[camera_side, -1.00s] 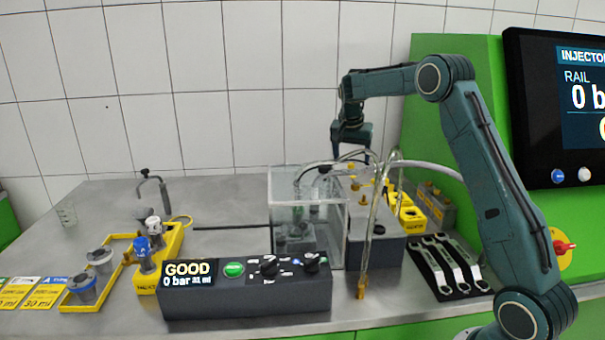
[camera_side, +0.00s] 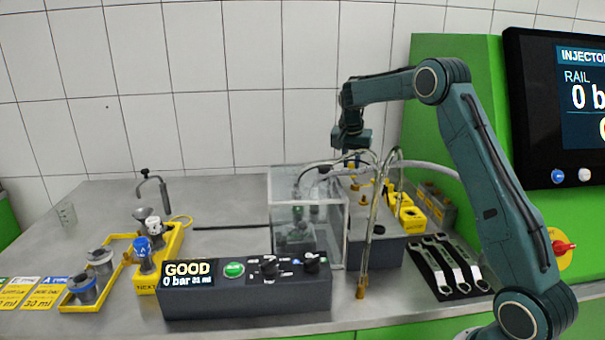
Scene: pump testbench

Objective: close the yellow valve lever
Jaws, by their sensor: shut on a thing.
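My gripper (camera_side: 351,161) points down just behind the clear box, over the dark block with yellow fittings. It is shut on the yellow valve lever (camera_side: 354,168), of which only a small yellow part shows below the fingers. The fingers are small and partly hidden, so the lever's exact angle is hard to tell. More yellow fittings (camera_side: 363,200) stand on the dark block (camera_side: 385,254) just below.
A clear box (camera_side: 308,215) stands left of the block. Hoses (camera_side: 374,215) rise close to my gripper on the right. A control box (camera_side: 245,290) and a wrench tray (camera_side: 447,267) lie in front. The left rear tabletop is mostly clear.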

